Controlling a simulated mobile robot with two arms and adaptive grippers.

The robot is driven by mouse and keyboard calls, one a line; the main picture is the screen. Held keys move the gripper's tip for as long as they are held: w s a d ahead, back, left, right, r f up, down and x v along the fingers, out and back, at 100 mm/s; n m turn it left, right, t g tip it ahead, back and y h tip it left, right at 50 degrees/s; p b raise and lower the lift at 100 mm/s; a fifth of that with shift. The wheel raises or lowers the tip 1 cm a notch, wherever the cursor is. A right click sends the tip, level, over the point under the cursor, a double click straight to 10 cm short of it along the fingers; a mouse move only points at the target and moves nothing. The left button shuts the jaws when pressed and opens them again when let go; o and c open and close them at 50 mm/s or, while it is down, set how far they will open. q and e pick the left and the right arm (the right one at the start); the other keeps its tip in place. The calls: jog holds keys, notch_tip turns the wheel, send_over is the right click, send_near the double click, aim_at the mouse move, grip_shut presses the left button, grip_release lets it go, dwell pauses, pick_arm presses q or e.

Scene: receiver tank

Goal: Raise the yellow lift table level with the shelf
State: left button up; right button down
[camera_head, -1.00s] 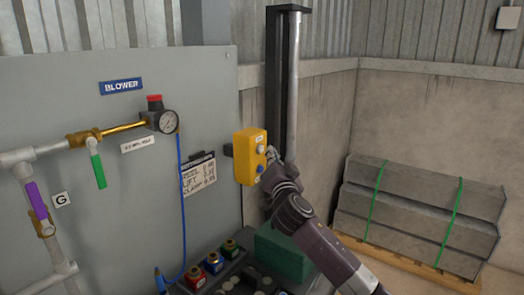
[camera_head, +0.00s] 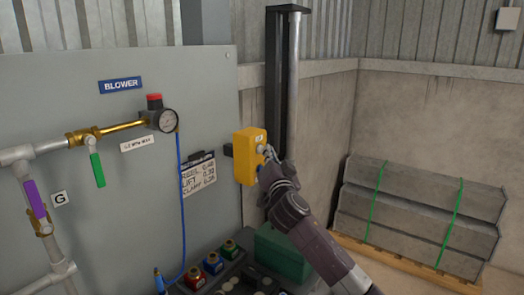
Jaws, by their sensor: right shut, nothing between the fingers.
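A yellow control box (camera_head: 245,158) with push buttons on its right-hand face is mounted at the right edge of the grey panel. My right gripper (camera_head: 268,154) is shut with nothing in it. Its fingertips are at the upper pale button (camera_head: 261,149); I cannot tell whether they touch or press it. The lower blue button is mostly hidden behind the gripper. The yellow lift table and the shelf are not in view. My left gripper is not in view.
Colored fittings and a green box (camera_head: 283,255) are below. Strapped grey slabs (camera_head: 415,215) lie right on a pallet.

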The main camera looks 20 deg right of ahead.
jog(key=shift+w+a+b, duration=0.3)
jog(key=shift+w, duration=0.1)
dwell(2.6)
jog(key=shift+s, duration=0.1)
dwell(4.5)
jog(key=shift+s+d, duration=0.5)
jog(key=shift+s, duration=0.2)
